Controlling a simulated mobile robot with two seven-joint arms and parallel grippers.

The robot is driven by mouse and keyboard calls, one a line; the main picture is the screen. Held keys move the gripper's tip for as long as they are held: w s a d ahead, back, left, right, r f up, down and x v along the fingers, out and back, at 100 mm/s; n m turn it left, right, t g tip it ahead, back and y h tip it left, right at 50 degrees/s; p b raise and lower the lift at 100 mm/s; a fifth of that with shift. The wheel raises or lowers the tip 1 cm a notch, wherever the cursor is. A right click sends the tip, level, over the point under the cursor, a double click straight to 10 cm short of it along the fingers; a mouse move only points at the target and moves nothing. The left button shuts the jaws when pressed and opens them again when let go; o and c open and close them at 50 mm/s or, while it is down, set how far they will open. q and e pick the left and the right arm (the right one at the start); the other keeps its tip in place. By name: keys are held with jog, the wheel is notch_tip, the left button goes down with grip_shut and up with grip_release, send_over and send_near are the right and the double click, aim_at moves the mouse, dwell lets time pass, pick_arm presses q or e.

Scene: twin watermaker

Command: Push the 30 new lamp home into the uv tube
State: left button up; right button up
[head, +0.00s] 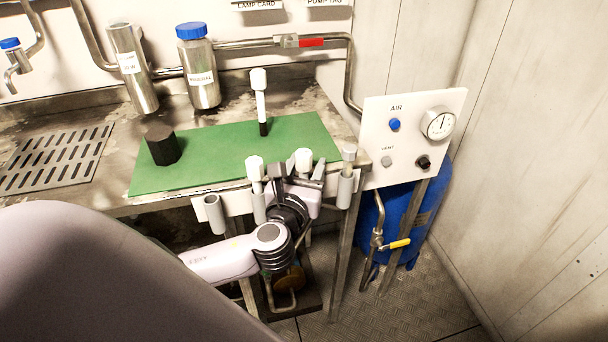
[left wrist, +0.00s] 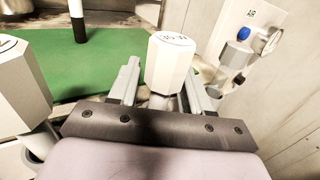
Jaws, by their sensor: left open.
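My left gripper (head: 297,172) is open at the bench's front edge. In the left wrist view its two fingers (left wrist: 160,95) stand on either side of a white six-sided cap (left wrist: 170,68); contact cannot be made out. The same cap shows in the head view (head: 304,158). Another white-capped piece (head: 255,167) sits in a holder to its left. A white lamp-like rod with a black lower end (head: 261,98) stands upright on the green mat (head: 210,165). I cannot tell which piece is the 30 new lamp or the uv tube.
An empty grey holder (head: 214,213) and a grey-capped one (head: 347,185) flank the front row. A black six-sided block (head: 161,146) sits on the mat. A gauge panel (head: 410,150) and blue tank (head: 425,220) stand right. Steel (head: 133,70) and blue-capped (head: 200,75) bottles stand behind.

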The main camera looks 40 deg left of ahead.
pick_arm(q)
jog(key=shift+c, duration=0.3)
grip_shut()
jog(key=shift+r, duration=0.1)
notch_tip(320, 180, up, 20)
jog(key=p, duration=0.5)
jog(key=c, duration=0.5)
grip_release()
jog(key=shift+c, duration=1.6)
